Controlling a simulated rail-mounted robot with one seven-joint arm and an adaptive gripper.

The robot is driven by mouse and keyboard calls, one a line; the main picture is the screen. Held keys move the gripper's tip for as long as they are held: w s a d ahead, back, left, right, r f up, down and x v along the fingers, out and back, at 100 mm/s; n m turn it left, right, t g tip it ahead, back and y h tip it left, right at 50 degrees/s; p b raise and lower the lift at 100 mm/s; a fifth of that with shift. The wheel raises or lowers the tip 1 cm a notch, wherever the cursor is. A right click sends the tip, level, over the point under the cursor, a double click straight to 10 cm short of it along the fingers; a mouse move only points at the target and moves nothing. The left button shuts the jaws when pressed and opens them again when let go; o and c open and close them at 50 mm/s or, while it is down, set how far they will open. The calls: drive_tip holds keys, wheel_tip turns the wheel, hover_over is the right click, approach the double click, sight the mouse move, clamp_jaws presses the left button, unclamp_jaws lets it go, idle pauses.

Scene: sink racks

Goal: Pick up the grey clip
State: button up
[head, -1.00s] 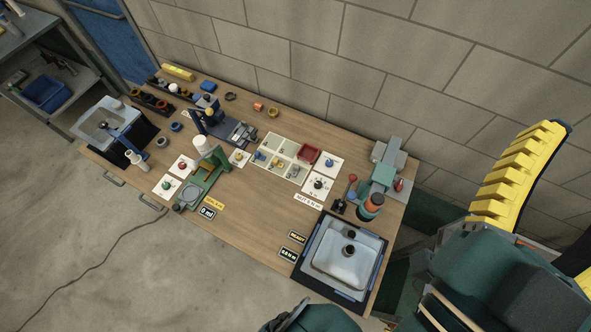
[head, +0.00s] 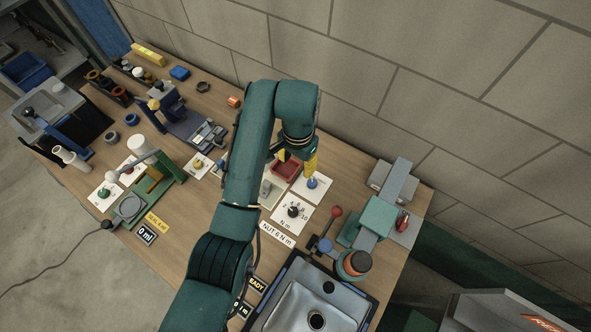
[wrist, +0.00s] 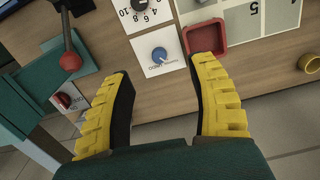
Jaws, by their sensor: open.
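I cannot make out the grey clip for certain. A small greyish item (head: 265,188) sits in a compartment of the pale sectioned tray (head: 276,199), beside my forearm in the head view; it is too small to name. My arm hides much of that tray. My gripper (head: 298,163) is open and empty, with yellow fingers, above the bench by the red bin (head: 286,172). In the wrist view my gripper (wrist: 163,72) has its fingers wide apart, with the blue knob (wrist: 160,54) just beyond the gap. The tray (wrist: 240,27) shows there at the upper right.
A dial card (head: 293,212) lies near the tray. The red-knobbed lever (head: 335,212) and a green-grey machine (head: 377,218) stand to the right. The sink (head: 300,300) is in front. An orange ring (wrist: 309,64) lies right of the tray. A block wall (head: 400,60) bounds the back.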

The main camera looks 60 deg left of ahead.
drive_tip(key=s+a+f+n+b, duration=0.1)
drive_tip(key=s+a+f+b, duration=0.15)
drive_tip(key=a, duration=0.25)
drive_tip(key=n+b, duration=0.1)
drive_tip(key=b, duration=0.1)
hover_over(267, 189)
drive_tip(key=w, duration=0.1)
drive_tip(key=f, duration=1.2)
drive_tip(key=shift+w+a, duration=0.1)
drive_tip(key=shift+a, duration=0.25)
drive_tip(key=f, duration=0.4)
drive_tip(key=s+f+b, duration=0.1)
drive_tip(key=f, duration=0.1)
drive_tip(key=shift+d, duration=0.1)
drive_tip(key=shift+r, duration=0.1)
clamp_jaws()
